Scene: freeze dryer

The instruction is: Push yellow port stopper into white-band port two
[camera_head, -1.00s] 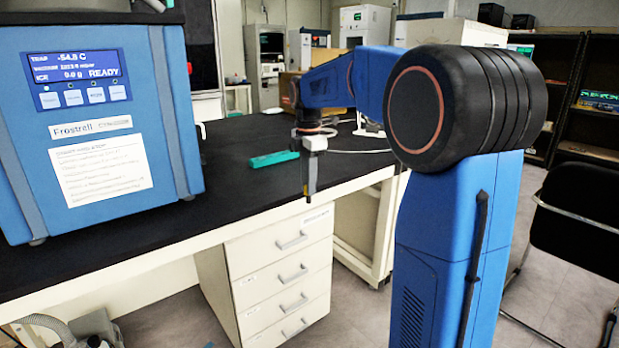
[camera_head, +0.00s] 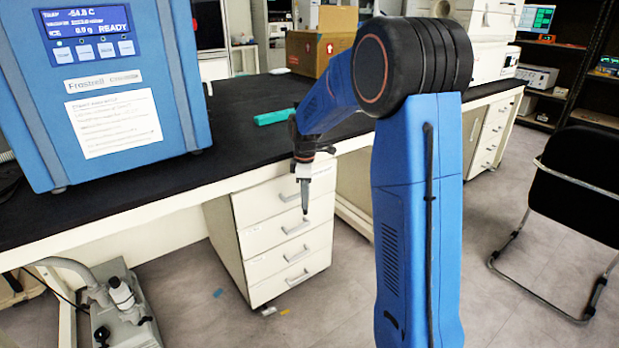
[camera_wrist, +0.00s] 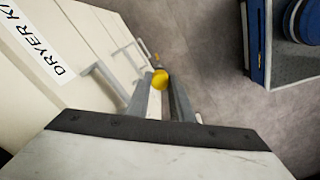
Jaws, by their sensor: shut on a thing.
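The yellow port stopper (camera_wrist: 160,79) shows between my fingertips in the wrist view. My gripper (camera_wrist: 161,88) is shut on it. In the head view my gripper (camera_head: 305,208) hangs downward beside the bench's front edge, with the drawer fronts behind it. The stopper is too small or hidden to make out there. The freeze dryer (camera_head: 110,130), blue with a lit READY display, stands on the bench at the left. No white-band port shows in either view.
The black bench top (camera_head: 240,150) holds a teal box (camera_head: 272,117) and a cardboard box (camera_head: 315,52). White drawers (camera_head: 282,215) stand below. A pump (camera_head: 122,310) with a hose is on the floor at left. A black chair (camera_head: 580,180) stands at right; floor between is open.

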